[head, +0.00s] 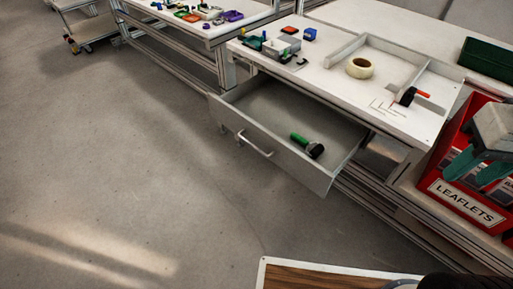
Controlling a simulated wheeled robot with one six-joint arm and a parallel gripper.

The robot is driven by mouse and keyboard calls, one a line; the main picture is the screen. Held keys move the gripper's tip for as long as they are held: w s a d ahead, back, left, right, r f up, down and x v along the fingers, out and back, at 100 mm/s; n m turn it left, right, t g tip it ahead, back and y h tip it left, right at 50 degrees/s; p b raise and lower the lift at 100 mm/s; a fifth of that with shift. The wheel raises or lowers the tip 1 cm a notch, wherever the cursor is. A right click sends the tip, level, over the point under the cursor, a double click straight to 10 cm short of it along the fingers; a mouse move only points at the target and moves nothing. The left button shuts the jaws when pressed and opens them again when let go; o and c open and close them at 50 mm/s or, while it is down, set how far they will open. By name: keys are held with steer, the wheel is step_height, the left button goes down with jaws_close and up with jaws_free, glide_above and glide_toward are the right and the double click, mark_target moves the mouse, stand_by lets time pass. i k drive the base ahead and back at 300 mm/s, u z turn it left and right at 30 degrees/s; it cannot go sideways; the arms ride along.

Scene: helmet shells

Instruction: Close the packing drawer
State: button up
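The packing drawer (287,155) is grey and stands pulled out under the white packing table (338,84) in the head view. Its front panel has a light bar handle (255,144). A tool with a green handle and a black end (307,146) lies inside the drawer on its floor. The inside left part of the drawer is bare.
A tape roll (360,68) and a black and red tool (407,96) lie on the tabletop. A red leaflets box (465,195) stands at the right. A wood-topped surface (320,279) is at the bottom edge. The floor before the drawer is clear.

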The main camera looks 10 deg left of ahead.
mark_target(264, 111)
steer(key=u, duration=0.45)
steer(key=i, duration=0.8)
steer(key=u, duration=0.35)
